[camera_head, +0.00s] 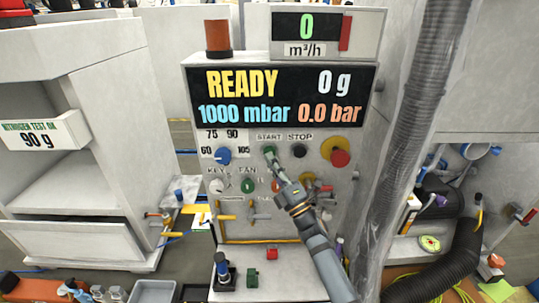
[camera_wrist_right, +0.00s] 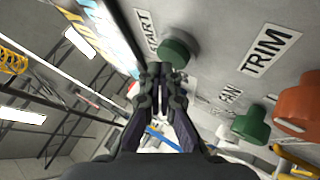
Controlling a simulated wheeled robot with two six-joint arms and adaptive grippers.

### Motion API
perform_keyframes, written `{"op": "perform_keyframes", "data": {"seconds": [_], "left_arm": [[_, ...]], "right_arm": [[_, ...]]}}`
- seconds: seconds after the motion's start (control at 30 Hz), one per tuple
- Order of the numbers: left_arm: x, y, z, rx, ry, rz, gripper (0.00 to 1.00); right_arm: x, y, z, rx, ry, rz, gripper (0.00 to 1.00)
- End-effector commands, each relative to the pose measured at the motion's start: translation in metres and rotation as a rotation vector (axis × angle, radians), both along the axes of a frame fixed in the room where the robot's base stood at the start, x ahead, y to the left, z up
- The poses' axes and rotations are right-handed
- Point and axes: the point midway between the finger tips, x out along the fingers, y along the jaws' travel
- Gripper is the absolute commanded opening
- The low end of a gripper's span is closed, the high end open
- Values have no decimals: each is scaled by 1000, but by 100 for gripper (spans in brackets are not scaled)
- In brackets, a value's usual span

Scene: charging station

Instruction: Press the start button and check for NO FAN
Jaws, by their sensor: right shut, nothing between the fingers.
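The control panel (camera_head: 230,235) has a black display (camera_head: 279,97) reading READY, 0 g, 1000 mbar and 0.0 bar. NO FAN does not show on it. The green start button (camera_head: 269,150) sits under the START label, left of the black stop button (camera_head: 299,151). My right gripper (camera_head: 274,162) is shut and empty, with its fingertips at the start button's lower edge. In the right wrist view the fingertips (camera_wrist_right: 161,72) are beside the green start button (camera_wrist_right: 180,52); I cannot tell if they touch. My left gripper is not in view.
A green FAN knob (camera_head: 247,186), a blue selector (camera_head: 223,156) and a red-and-yellow emergency button (camera_head: 339,157) are close by. The orange TRIM knob (camera_wrist_right: 299,105) is partly behind my gripper in the head view. A thick grey hose (camera_head: 416,130) hangs at right.

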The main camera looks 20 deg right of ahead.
Motion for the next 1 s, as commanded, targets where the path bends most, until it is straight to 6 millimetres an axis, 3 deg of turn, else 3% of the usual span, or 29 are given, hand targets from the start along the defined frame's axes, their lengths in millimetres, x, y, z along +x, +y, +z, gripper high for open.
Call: {"op": "perform_keyframes", "data": {"seconds": [1.0], "left_arm": [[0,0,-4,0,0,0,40]], "right_arm": [[8,-2,0,-1,0,-1,0]]}}
